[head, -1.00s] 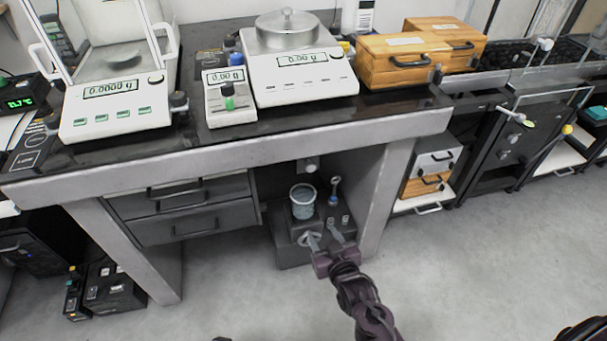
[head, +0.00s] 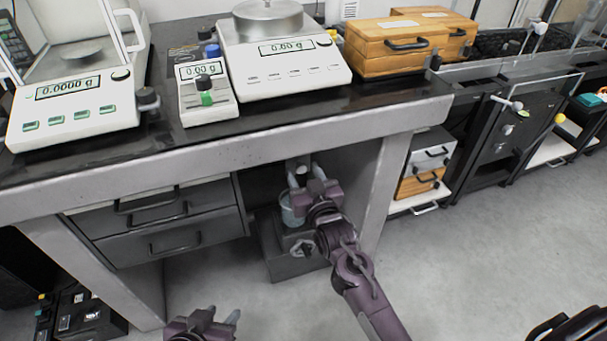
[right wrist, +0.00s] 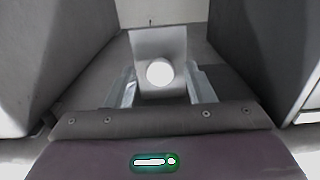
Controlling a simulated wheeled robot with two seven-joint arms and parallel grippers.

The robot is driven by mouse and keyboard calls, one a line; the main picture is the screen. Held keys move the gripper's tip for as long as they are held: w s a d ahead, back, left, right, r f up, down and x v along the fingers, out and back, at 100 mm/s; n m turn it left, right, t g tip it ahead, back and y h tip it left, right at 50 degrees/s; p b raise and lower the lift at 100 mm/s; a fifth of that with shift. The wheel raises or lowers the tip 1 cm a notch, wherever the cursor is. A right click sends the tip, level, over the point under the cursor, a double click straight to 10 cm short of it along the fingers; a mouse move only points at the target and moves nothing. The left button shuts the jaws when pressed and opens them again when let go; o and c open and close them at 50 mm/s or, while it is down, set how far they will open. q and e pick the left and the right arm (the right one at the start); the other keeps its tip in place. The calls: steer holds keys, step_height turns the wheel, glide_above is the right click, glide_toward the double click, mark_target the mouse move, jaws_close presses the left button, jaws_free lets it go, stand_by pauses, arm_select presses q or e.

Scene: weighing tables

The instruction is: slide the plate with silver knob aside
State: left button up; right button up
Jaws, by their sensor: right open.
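A small grey plate with a round silver knob (right wrist: 159,72) is straight ahead in the right wrist view, under the weighing table's top. The plate's own face (right wrist: 160,42) is pale and square. In the head view the plate (head: 299,161) is mostly hidden behind my right gripper (head: 305,174). That gripper is open; its two fingers stand either side of the knob in the wrist picture, and I cannot tell whether they touch it. My left gripper (head: 221,315) is open and empty, low in front of the table.
The table's front edge (head: 240,146) runs above my right arm. Dark drawers (head: 163,223) are left of the opening, and a table leg (head: 388,180) is right. A bucket (head: 290,212) stands on a dark block below the gripper. Balances stand on top.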

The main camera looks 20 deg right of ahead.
arm_select(q)
steer(key=shift+w+r, duration=0.3)
arm_select(e)
steer(key=shift+w, duration=0.25)
steer(key=shift+c, duration=0.5)
jaws_close()
steer(key=shift+a, duration=0.1)
